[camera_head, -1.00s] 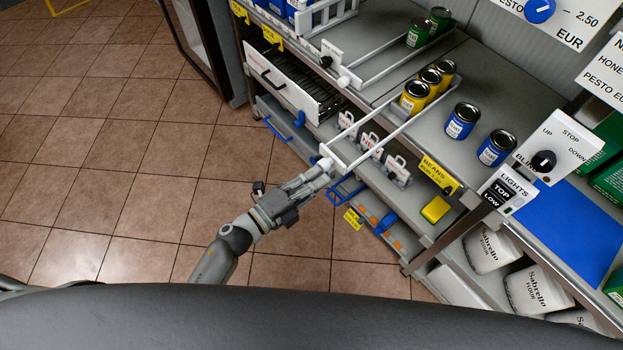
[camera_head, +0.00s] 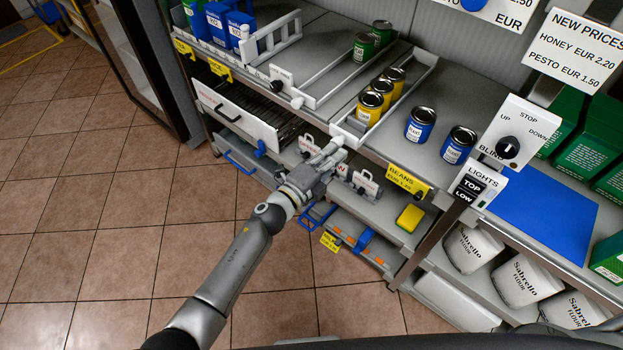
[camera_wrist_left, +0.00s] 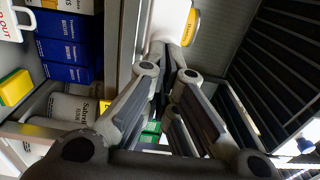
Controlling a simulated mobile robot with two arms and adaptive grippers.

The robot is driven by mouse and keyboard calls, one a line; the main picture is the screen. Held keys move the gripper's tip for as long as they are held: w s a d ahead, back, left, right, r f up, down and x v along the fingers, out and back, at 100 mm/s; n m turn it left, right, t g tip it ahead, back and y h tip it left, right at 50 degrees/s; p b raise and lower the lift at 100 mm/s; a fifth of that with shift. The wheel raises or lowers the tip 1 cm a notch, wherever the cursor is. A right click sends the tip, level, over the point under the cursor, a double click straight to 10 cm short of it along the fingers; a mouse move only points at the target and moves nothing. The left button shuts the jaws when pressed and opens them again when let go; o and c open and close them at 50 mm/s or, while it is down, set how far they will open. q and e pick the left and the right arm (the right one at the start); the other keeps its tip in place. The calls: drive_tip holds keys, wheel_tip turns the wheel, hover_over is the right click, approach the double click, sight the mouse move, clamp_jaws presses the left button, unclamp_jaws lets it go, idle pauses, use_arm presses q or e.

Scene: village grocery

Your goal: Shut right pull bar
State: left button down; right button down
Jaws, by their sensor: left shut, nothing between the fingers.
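The right pull bar (camera_head: 403,101) is a white frame with two rails on the top shelf, around a row of yellow cans (camera_head: 370,107). Its front end lies at about the shelf's front edge. My left gripper (camera_head: 338,143) is shut and empty, its fingertips at the front of the bar; contact looks likely, but the fingers partly hide it. In the left wrist view, the shut fingertips (camera_wrist_left: 172,50) point at the white bar (camera_wrist_left: 165,18), with a yellow can (camera_wrist_left: 191,27) just behind it. My right gripper is not in view.
Left of the bar is another white rail frame (camera_head: 322,95) with green cans (camera_head: 365,47). Blue cans (camera_head: 421,124) stand to the right. Below are an open white drawer (camera_head: 236,113), a yellow sponge (camera_head: 410,217) and blue-handled drawers. The tiled floor at left is clear.

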sight(347, 139)
use_arm(q)
drive_tip(key=b+x, duration=0.1)
drive_tip(key=x, duration=0.3)
drive_tip(key=shift+f, duration=0.1)
drive_tip(key=shift+w+d, duration=0.2)
drive_tip(key=shift+w, duration=0.05)
drive_tip(key=shift+r+b, duration=0.3)
drive_tip(key=shift+r, duration=0.1)
